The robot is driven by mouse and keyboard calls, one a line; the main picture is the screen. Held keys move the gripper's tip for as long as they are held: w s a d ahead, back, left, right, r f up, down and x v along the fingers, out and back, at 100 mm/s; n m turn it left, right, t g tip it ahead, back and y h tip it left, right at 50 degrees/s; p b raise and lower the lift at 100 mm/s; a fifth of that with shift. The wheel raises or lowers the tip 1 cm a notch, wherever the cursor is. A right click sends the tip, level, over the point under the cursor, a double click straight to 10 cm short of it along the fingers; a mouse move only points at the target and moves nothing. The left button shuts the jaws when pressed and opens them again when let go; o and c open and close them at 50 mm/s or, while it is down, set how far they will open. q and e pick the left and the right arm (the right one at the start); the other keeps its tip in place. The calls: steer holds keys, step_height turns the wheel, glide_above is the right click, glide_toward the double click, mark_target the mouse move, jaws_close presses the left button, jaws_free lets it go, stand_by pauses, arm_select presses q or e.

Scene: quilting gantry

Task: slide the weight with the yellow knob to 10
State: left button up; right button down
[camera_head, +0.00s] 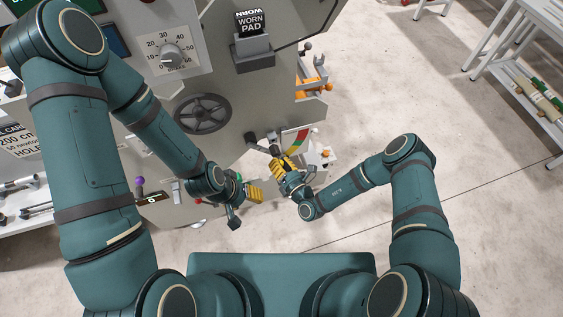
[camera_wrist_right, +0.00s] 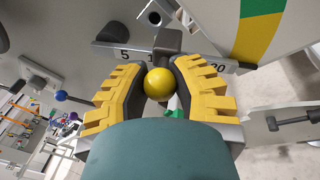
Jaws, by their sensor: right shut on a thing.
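In the right wrist view, the yellow knob (camera_wrist_right: 158,83) sits between the ribbed yellow fingers of my right gripper (camera_wrist_right: 160,88), which is shut on it. The dark grey weight (camera_wrist_right: 169,41) is just beyond the knob, on a pale scale bar (camera_wrist_right: 103,50). The bar shows 5 and a 1 left of the weight and 20 to its right; the weight hides part of the marks. In the head view my right gripper (camera_head: 283,163) is at the machine's front edge and hides the knob. My left gripper (camera_head: 246,208) is open and empty, left of it.
A black handwheel (camera_head: 202,114) and a dial (camera_head: 171,55) are on the grey machine. A purple-knobbed lever (camera_head: 140,182) stands at the left. A green and yellow band (camera_wrist_right: 257,30) shows beside the bar. The floor at right is clear up to a shelf (camera_head: 540,100).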

steer(key=shift+s+a+r, duration=0.2)
steer(key=shift+a+r, duration=0.4)
steer(key=shift+r, duration=0.1)
steer(key=shift+f, duration=0.15)
steer(key=c, duration=0.7)
jaws_free()
steer(key=shift+d, duration=0.1)
steer(key=v, duration=1.2)
